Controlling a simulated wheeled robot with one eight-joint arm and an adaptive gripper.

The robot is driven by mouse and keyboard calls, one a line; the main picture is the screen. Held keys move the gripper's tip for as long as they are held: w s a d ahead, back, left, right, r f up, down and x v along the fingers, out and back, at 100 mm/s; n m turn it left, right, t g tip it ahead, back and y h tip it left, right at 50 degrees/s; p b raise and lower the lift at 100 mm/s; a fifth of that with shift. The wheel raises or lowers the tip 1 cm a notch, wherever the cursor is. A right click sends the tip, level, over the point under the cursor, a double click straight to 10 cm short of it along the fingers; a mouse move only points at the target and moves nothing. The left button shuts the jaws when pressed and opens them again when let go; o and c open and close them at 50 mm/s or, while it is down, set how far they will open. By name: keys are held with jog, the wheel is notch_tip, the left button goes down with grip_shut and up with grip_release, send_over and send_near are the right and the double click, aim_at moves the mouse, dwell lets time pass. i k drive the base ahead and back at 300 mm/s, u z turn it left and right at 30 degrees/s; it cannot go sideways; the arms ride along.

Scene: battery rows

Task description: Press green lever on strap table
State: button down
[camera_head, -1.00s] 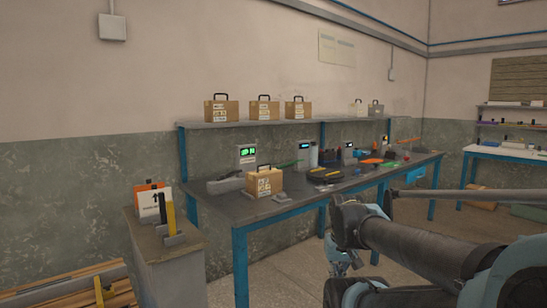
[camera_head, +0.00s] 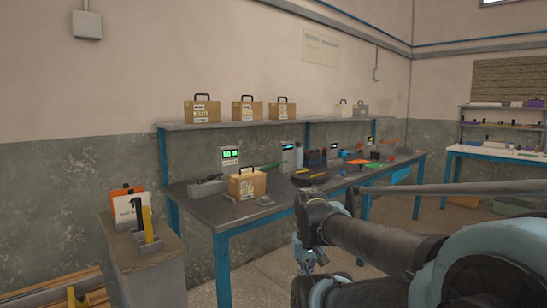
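The long dark table (camera_head: 215,209) with blue legs stands along the wall. A thin green bar (camera_head: 269,167), possibly the green lever, slants up at the back of it, beside a long grey device (camera_head: 207,187). It is small, and its base is partly hidden by a cardboard box (camera_head: 247,185) with a black handle. My arm reaches in from the right, in front of the table. Its end, my gripper (camera_head: 308,260), hangs low in front of the table edge, apart from the green bar. Its fingers are too small and covered to read.
A grey cabinet (camera_head: 150,272) with an orange-and-white box (camera_head: 127,207) and yellow-handled tool stands at the left. A shelf (camera_head: 232,124) with several boxes overhangs the table. Black round items (camera_head: 308,177) lie mid-table. Open floor (camera_head: 268,268) shows in front.

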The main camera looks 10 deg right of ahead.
aim_at(278, 163)
jog(key=z, duration=0.05)
jog(key=i, duration=0.85)
